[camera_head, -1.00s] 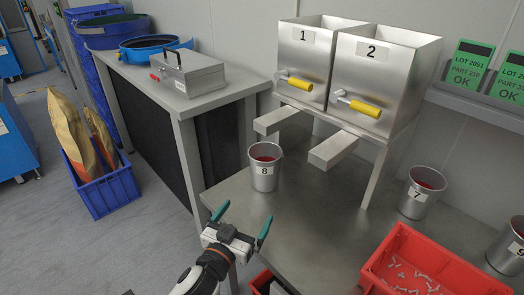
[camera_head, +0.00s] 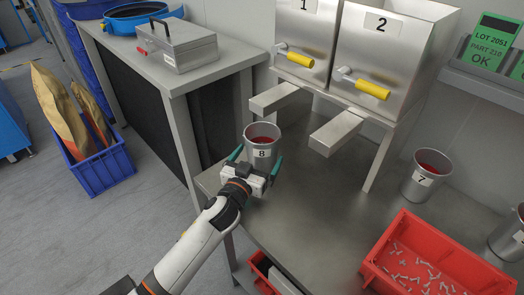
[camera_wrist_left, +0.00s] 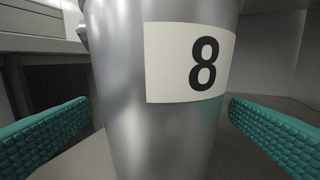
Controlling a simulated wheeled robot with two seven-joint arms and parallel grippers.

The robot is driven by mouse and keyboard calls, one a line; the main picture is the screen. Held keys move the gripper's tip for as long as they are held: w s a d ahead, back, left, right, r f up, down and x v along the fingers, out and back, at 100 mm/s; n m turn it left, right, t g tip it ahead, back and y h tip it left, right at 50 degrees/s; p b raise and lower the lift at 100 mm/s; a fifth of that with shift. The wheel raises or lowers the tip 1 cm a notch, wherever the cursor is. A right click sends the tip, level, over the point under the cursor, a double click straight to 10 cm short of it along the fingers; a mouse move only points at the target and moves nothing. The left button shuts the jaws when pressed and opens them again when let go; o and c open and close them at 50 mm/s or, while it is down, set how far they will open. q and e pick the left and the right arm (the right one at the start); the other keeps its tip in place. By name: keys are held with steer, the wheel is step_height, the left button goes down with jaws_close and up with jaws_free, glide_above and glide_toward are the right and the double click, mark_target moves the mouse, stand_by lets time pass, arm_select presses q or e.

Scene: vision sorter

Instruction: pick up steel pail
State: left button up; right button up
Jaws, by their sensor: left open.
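The steel pail labelled 8 (camera_head: 262,134) stands upright on the metal table, with red contents showing inside its rim. My left gripper (camera_head: 256,166) is open with its teal fingers at either side of this pail. In the left wrist view the pail (camera_wrist_left: 165,120) fills the middle, between the two fingers (camera_wrist_left: 165,135), with a gap on each side. A second steel pail labelled 7 (camera_head: 424,178) stands further right. Another pail (camera_head: 508,238) is cut off at the right edge. My right gripper is not in view.
Two steel hoppers marked 1 (camera_head: 307,38) and 2 (camera_head: 385,55) stand behind, with chutes (camera_head: 338,132) reaching over the table near pail 8. A red bin (camera_head: 375,274) of small metal parts sits front right. The table middle (camera_head: 320,200) is clear.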

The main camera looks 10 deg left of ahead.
mark_target(267, 142)
arm_select(q)
steer(key=w, duration=0.3)
steer(key=shift+d+f, duration=0.1)
steer(key=shift+d, duration=0.1)
steer(key=shift+w+d, duration=0.1)
steer(key=shift+w, duration=0.25)
steer(key=shift+s, duration=0.25)
steer(key=c, duration=1.4)
steer(key=shift+r, duration=0.2)
steer(key=c, duration=0.3)
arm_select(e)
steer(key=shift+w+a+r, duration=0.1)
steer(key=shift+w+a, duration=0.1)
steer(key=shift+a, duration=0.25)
